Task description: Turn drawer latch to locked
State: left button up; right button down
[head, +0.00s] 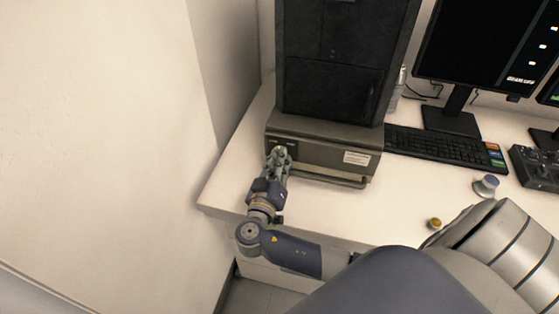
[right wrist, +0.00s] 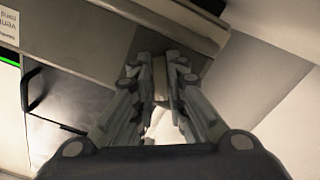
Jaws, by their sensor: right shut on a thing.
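The grey drawer unit (head: 322,150) stands on the white bench under a tall dark cabinet. Its front has a bar handle (head: 330,180) along the bottom and a white label (head: 356,158) at the right. My right gripper (head: 278,152) is at the left end of this front. In the right wrist view its fingers (right wrist: 161,72) are shut on a small, light-coloured piece, the drawer latch (right wrist: 161,80), against the grey front. The fingers hide most of the latch, so I cannot tell its turn angle. My left gripper is not in view.
A keyboard (head: 440,147), monitor (head: 490,45) and control box (head: 537,167) stand to the right. A wall (head: 110,120) is close on the left. Bench space in front of the handle is clear.

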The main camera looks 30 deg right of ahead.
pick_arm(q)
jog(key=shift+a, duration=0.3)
pick_arm(e)
jog(key=shift+d+r+n, duration=0.1)
jog(key=shift+r+n, duration=0.1)
jog(key=shift+n, duration=1.5)
jog(key=c, duration=1.5)
grip_release()
jog(key=shift+o, duration=0.2)
jog(key=shift+f, duration=0.1)
jog(key=v, duration=1.1)
jog(key=shift+s+a, duration=0.25)
jog(key=shift+a, duration=0.1)
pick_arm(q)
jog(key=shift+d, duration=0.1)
